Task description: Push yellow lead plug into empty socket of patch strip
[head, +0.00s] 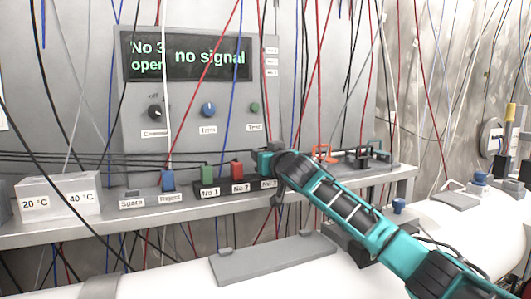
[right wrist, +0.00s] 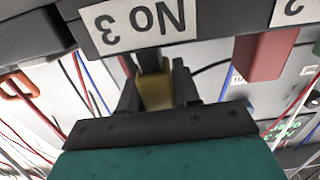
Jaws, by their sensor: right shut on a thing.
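The dark patch strip (head: 224,191) sits on the shelf under the grey panel, with labels No 1, No 2 and No 3. A green plug (head: 208,174) stands at No 1 and a red plug (head: 237,171) at No 2. My right gripper (head: 267,163) is over the No 3 position. In the right wrist view its fingers (right wrist: 156,82) are shut on the yellow plug (right wrist: 155,92), right behind the No 3 label (right wrist: 138,20). The plug's far end is hidden by the strip, so I cannot tell how deep it sits. My left gripper is out of view.
The panel display (head: 188,58) reads "No 3 open" and "no signal". A blue plug (head: 168,180) stands left of the strip. An orange clip (head: 322,152) is on the shelf to the right. Many thin cables hang around the shelf and panel.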

